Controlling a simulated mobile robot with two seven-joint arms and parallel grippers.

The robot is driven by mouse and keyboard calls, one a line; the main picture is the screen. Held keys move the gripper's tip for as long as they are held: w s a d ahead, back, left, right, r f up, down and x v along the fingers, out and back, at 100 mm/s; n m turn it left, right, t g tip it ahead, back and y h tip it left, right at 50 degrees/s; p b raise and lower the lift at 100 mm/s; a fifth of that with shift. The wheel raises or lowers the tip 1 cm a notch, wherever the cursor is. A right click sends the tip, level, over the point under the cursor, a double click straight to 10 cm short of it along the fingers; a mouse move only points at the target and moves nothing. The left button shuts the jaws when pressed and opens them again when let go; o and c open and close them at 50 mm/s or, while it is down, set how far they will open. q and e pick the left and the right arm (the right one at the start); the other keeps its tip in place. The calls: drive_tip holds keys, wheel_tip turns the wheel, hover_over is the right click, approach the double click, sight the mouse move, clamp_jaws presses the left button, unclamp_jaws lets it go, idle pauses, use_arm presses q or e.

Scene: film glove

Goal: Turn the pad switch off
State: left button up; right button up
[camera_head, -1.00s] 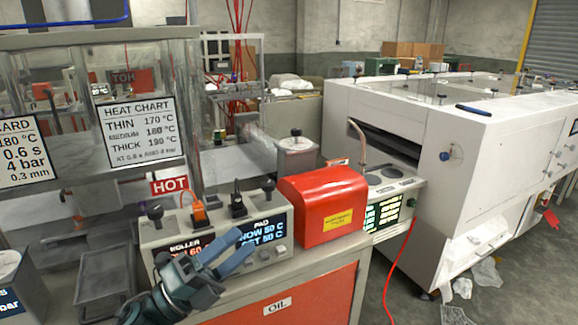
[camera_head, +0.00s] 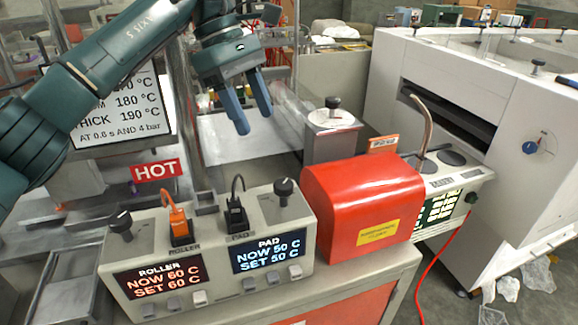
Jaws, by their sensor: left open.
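The control box (camera_head: 140,265) stands on the bench with two switches on top. The pad switch (camera_head: 237,217) is black, with a thin black loop rising from it, above the label PAD. The roller switch (camera_head: 180,228) to its left is orange. The pad display (camera_head: 268,251) is lit and reads NOW 50 C, SET 50 C. My left gripper (camera_head: 254,123) is open and empty, fingers pointing down, above the pad switch in the picture and apart from it. Its distance in depth is hard to tell. My right gripper is not in view.
A black knob (camera_head: 283,190) stands right of the pad switch, another (camera_head: 120,224) at the far left. A red cover (camera_head: 345,190) sits right of the box. A HOT sign (camera_head: 157,170) hangs behind. A white machine (camera_head: 540,95) fills the right.

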sight(282, 183)
use_arm(q)
drive_tip(key=p+x, duration=0.1)
drive_tip(key=x, duration=1.1)
drive_tip(key=shift+s+f, duration=0.2)
drive_tip(key=shift+c, duration=0.2)
drive_tip(key=c, duration=0.9)
